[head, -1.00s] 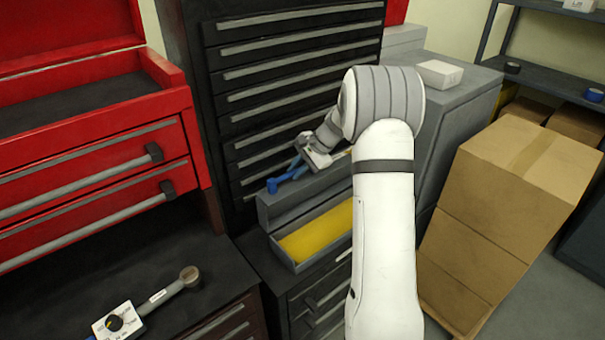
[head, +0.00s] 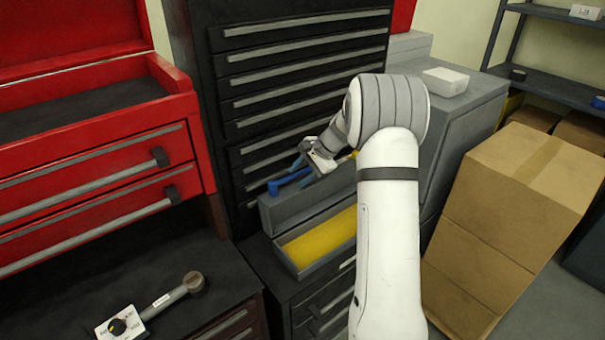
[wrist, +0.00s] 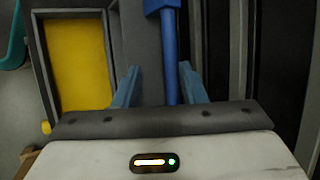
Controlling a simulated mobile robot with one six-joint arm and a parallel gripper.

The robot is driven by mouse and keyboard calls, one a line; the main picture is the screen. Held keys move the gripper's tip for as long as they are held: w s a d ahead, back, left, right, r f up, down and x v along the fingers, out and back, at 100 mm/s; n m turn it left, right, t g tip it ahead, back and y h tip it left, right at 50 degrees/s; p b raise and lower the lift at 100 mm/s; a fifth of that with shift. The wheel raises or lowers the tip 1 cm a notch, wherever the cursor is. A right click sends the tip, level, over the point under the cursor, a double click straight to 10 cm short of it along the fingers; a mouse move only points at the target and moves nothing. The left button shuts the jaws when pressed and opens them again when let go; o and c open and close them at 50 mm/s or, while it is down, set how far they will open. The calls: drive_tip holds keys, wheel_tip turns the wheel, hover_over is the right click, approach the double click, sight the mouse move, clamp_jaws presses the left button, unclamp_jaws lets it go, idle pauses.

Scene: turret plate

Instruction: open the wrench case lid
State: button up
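The wrench case is a long grey box (head: 292,262) with a yellow inside (head: 318,243). Its grey lid (head: 312,199) stands raised along the back side, and the case is open. A blue bar-shaped handle (head: 274,187) lies along the lid's top; in the wrist view the blue handle (wrist: 169,45) runs between my fingers. My gripper (head: 304,166) is over the lid at the far side of the case. In the wrist view my gripper (wrist: 159,67) has its two blue fingers apart, with a gap beside the handle. The handle's near end is hidden behind my gripper.
A black drawer cabinet (head: 290,75) rises close behind the lid. A red tool chest (head: 95,175) stands left. Cardboard boxes (head: 510,220) are stacked right.

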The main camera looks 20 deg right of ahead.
sight(284, 185)
drive_tip(key=b+v, duration=0.1)
drive_tip(key=v, duration=0.6)
drive_tip(key=shift+d+r, duration=0.2)
drive_tip(key=shift+r, duration=0.15)
drive_tip(key=shift+s, duration=0.15)
drive_tip(key=shift+c, duration=0.3)
